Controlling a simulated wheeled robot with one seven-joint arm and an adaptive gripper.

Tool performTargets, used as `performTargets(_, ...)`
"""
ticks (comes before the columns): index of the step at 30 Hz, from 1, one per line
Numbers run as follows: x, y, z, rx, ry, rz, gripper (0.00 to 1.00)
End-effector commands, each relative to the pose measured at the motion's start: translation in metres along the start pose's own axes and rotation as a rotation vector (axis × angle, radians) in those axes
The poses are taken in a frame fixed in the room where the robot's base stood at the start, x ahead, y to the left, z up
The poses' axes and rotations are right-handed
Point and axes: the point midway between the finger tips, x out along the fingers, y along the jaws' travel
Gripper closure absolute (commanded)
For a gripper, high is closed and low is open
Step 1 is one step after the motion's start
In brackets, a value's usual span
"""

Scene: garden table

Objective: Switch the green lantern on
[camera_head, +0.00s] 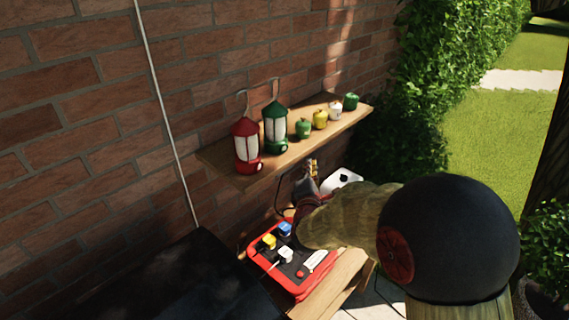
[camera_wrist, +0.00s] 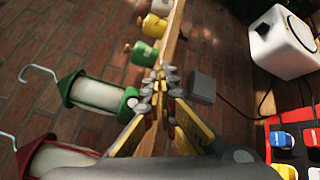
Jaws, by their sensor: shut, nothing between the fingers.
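The green lantern (camera_head: 275,128) stands upright on the wooden shelf, just right of the red lantern (camera_head: 247,148). My gripper (camera_head: 312,165) is in front of the shelf's edge, right of and below the lantern base. In the wrist view, my gripper (camera_wrist: 160,78) is shut and empty, its tips just right of the base; I cannot tell whether they touch the shelf. I cannot tell whether the lantern glows.
Several small green, yellow and white pots (camera_head: 320,120) line the shelf (camera_head: 220,157) to the right. Below are a red tray (camera_head: 262,265) with coloured plugs and a white box (camera_wrist: 283,42) with a dark knob and cable. A brick wall (camera_head: 70,110) stands behind.

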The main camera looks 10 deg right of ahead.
Motion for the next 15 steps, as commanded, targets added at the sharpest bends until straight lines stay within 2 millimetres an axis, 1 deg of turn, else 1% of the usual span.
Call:
performTargets(1, 0.0003, -0.0074, -0.0025, 0.024, -0.007, 0.013, 1.00)
performTargets(8, -0.0006, -0.0079, 0.0009, 0.184, -0.029, 0.064, 1.00)
performTargets(15, -0.0051, -0.0075, 0.0061, 0.430, -0.037, 0.120, 1.00)
